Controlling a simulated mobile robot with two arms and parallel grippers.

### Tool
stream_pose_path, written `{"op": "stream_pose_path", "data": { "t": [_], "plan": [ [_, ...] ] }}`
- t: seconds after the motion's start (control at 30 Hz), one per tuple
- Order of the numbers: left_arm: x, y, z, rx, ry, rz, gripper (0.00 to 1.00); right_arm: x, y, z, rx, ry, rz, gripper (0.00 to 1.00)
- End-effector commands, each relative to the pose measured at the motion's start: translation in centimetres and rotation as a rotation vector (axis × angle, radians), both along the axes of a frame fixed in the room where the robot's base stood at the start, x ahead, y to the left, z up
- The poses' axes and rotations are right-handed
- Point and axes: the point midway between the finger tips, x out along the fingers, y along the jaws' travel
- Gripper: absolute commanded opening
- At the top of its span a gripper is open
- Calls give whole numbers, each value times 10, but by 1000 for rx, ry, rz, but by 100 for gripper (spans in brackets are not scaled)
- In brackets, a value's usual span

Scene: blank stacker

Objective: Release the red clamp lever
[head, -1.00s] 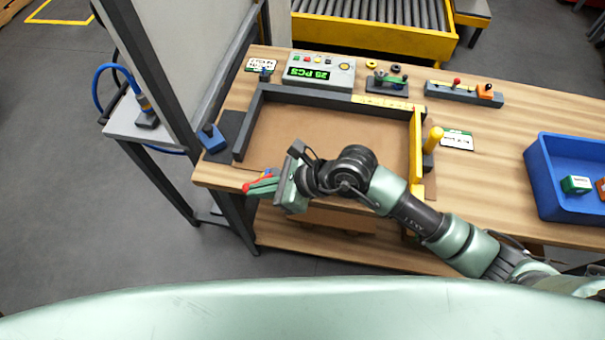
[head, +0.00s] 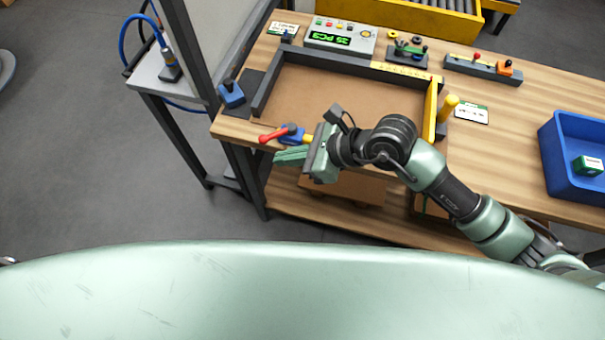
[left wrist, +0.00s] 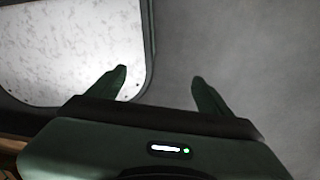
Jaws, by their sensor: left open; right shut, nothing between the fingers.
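The red clamp lever (head: 273,134) shows in the head view at the front left of the workbench. It sticks out to the left from a blue clamp body (head: 293,136) at the bench's front edge. My right gripper (head: 278,157) is shut and empty, with its fingers pointing left. In the picture its fingers are just below the lever, and I cannot tell whether they touch it. My left gripper (left wrist: 160,88) shows only in the left wrist view; it is open and empty over grey floor.
A dark-framed tray area (head: 315,58) with a yellow right bar (head: 431,108) covers the middle of the bench. A dark upright post (head: 188,50) stands left of the bench. A blue bin (head: 560,165) is at the right. A counter box (head: 340,36) sits at the back.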

Motion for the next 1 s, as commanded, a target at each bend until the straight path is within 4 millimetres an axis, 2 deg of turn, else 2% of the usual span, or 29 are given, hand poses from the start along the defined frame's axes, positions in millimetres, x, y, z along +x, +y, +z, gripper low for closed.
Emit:
{"op": "stream_pose_path", "data": {
  "t": [0.13, 0.3, 0.37, 0.5, 0.7, 1.0],
  "plan": [
    [5, 0, -5, 0, -6, 0, 80, -14, -10, 11, -1, -1, 0, 0],
    [33, -1, -9, -3, -44, 0, 80, -32, -22, 28, 0, -2, 0, 0],
    [37, -2, -10, -4, -50, 0, 80, -39, -26, 33, -3, -2, 1, 0],
    [30, -1, -13, -3, -42, 0, 80, -48, -33, 44, -1, -1, -2, 0],
    [17, -1, -15, -2, -23, 0, 80, -53, -35, 48, -2, 1, -1, 0],
    [17, -1, -14, -2, -22, 0, 80, -52, -35, 48, -1, 0, -1, 0]
  ]
}}
